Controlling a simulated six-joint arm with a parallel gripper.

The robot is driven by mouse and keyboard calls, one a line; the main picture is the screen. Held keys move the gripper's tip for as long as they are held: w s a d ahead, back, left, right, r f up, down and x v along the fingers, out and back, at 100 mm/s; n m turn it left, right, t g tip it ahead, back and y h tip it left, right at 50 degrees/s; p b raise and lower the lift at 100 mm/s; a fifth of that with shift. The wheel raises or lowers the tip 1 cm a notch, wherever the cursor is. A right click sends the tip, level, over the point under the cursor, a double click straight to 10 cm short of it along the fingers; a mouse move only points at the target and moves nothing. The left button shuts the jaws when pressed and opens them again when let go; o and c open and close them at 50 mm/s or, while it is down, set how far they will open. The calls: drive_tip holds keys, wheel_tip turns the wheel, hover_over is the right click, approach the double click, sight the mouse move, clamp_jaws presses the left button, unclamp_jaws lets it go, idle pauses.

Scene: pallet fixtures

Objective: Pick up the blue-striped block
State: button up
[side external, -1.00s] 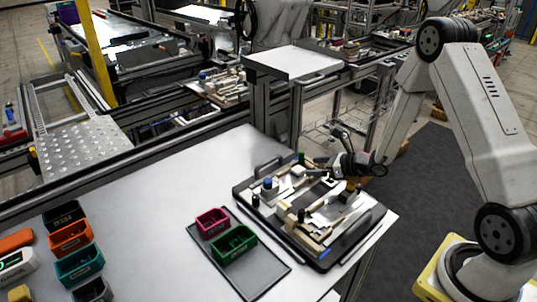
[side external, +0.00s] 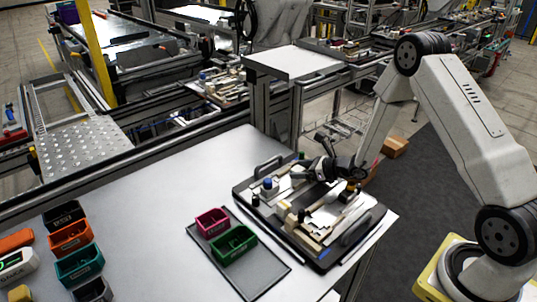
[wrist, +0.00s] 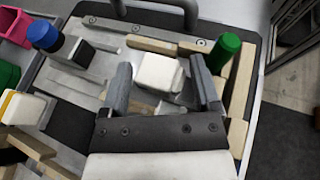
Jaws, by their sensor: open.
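My gripper (wrist: 159,74) is open, its two fingers on either side of a white block (wrist: 158,72) in the wrist view. No stripe shows on this block from here, and I cannot tell whether the fingers touch it.
A green peg (wrist: 224,50) stands close to the right finger. A white block with a yellow stripe (wrist: 24,108) lies at the left. A handle (side external: 269,163) rises at the fixture's far edge. Pink (side external: 212,221) and green (side external: 234,243) bins stand on a tray beside the fixture.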

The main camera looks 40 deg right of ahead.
sight(301, 169)
idle(0.3)
drive_tip(key=c, duration=1)
drive_tip(key=shift+c, duration=0.2)
drive_tip(key=shift+r, duration=0.2)
wheel_tip(301, 169, up, 10)
drive_tip(key=shift+f, duration=0.2)
idle(0.4)
